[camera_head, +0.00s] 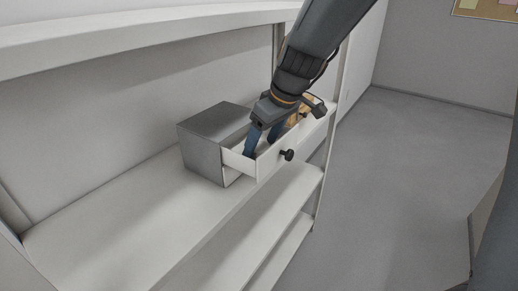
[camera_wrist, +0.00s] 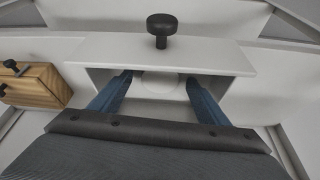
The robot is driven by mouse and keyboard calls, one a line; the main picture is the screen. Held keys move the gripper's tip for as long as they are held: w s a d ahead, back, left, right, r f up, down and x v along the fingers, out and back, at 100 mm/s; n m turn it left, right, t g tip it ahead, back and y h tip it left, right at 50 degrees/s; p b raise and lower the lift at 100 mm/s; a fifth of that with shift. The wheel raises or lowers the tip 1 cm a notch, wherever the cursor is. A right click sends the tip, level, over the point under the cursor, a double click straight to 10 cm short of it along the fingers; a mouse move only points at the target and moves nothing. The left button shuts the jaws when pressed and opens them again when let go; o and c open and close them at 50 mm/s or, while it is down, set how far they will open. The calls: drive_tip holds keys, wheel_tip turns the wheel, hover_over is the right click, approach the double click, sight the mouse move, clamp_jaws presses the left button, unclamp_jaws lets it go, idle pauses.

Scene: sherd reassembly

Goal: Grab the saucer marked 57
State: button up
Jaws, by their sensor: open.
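A pale round thing (camera_wrist: 159,84), perhaps the saucer, lies inside the open white drawer (camera_wrist: 160,52) in the wrist view. No number 57 can be read on it. In the head view the drawer (camera_head: 270,164) sticks out of a grey metal cabinet (camera_head: 212,140), and the saucer is hidden. My gripper (camera_head: 260,147) is open and reaches down into the drawer. In the wrist view its blue fingers (camera_wrist: 158,79) stand apart on either side of the pale round thing. I cannot tell whether they touch it.
The drawer front carries a black knob (camera_head: 287,155). A wooden box (camera_wrist: 36,86) with dark knobs stands beside the cabinet; it also shows behind my gripper in the head view (camera_head: 294,118). The white shelf (camera_head: 110,220) is clear to the left. Open floor (camera_head: 410,190) lies to the right.

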drive_tip(key=c, duration=1.1)
drive_tip(key=shift+r, duration=0.1)
drive_tip(key=shift+c, duration=0.2)
